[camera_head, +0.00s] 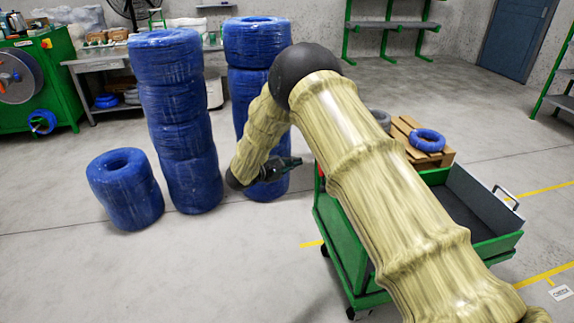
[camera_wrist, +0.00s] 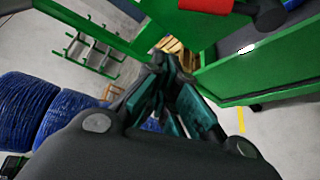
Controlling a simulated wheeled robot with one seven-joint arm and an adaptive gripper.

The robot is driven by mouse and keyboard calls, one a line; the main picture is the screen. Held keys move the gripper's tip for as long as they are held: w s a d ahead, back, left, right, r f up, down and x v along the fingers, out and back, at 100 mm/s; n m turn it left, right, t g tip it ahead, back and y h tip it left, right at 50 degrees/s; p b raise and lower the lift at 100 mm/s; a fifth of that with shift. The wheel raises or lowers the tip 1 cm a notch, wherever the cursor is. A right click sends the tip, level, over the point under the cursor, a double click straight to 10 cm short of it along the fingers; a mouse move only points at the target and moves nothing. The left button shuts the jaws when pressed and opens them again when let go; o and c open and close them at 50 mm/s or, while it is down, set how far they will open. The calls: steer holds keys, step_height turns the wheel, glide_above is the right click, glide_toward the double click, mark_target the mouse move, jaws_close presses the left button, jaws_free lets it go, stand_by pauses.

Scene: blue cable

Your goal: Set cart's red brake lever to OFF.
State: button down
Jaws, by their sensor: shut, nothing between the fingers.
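The green cart (camera_head: 350,240) stands right of my gripper in the head view, partly hidden behind my arm. My gripper (camera_head: 296,162) is shut and empty, its tips pointing at the cart's far left corner. A small bit of red, likely the brake lever (camera_head: 321,171), shows at that corner beside my arm. In the wrist view a red part (camera_wrist: 205,4) is cut off by the top edge, against the green cart frame (camera_wrist: 255,65). My shut fingers (camera_wrist: 163,68) are below and left of it, apart from it in the picture. The lever's setting cannot be read.
Tall stacks of blue wrapped coils (camera_head: 182,130) stand behind and left of my gripper. A lower coil stack (camera_head: 125,190) is farther left. A wooden pallet (camera_head: 441,155) with a blue coil (camera_head: 427,140) lies beyond the cart. The floor in front is clear.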

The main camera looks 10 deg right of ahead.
steer(key=d, duration=0.5)
steer(key=shift+s+d+r, duration=0.2)
steer(key=shift+s+d, duration=0.15)
steer(key=shift+d, duration=0.05)
steer(key=shift+a+r, duration=0.1)
stand_by(0.5)
